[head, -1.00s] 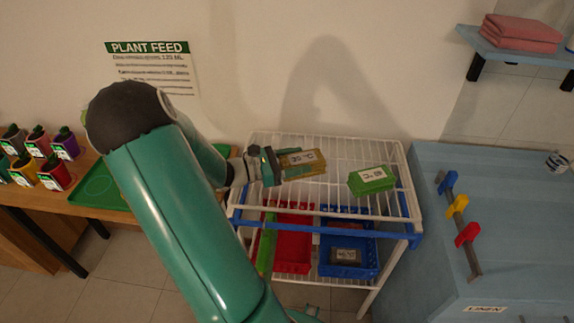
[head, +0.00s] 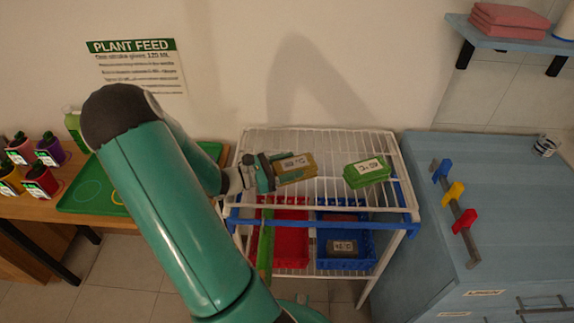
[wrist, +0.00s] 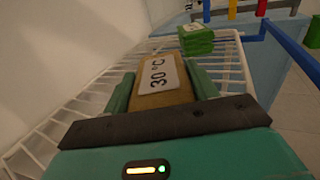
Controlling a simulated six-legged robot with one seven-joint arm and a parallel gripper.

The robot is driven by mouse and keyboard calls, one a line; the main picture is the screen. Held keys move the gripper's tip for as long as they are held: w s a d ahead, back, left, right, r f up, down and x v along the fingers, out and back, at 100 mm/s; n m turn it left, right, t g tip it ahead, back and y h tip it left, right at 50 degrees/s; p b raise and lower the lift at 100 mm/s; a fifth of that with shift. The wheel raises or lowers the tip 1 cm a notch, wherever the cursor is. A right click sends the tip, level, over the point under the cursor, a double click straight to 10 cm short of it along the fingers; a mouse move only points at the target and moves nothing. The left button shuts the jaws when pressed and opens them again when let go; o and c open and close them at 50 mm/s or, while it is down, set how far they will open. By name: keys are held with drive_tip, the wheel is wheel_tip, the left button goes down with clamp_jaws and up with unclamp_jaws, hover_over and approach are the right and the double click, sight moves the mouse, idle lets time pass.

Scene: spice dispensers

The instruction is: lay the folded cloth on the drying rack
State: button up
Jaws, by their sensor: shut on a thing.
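My gripper (head: 272,172) is shut on a folded mustard cloth (head: 297,168) with a white label. In the wrist view the cloth (wrist: 150,100) lies between the fingers, and its label reads 30 °C. The white wire drying rack (head: 330,140) stands below, and the cloth is over the left half of its top shelf. I cannot tell whether the cloth touches the wires. A green folded cloth (head: 367,172) with a white label lies on the right half of the top shelf; it also shows in the wrist view (wrist: 196,40).
Red (head: 291,243) and blue (head: 345,264) bins sit on the rack's lower level, the blue one holding a labelled grey item. A blue cabinet (head: 480,170) with coloured hooks stands right. Pink folded cloths (head: 510,20) lie on a wall shelf. A table with pots (head: 40,182) is left.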

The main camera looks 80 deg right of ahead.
drive_tip(key=shift+s+f, duration=0.1)
drive_tip(key=shift+f, duration=0.05)
drive_tip(key=o, duration=1)
drive_tip(key=shift+o, duration=0.2)
drive_tip(key=shift+w, duration=0.25)
drive_tip(key=v, duration=1.1)
drive_tip(key=shift+w+a, duration=0.25)
drive_tip(key=shift+a, duration=0.05)
drive_tip(key=shift+r, duration=0.25)
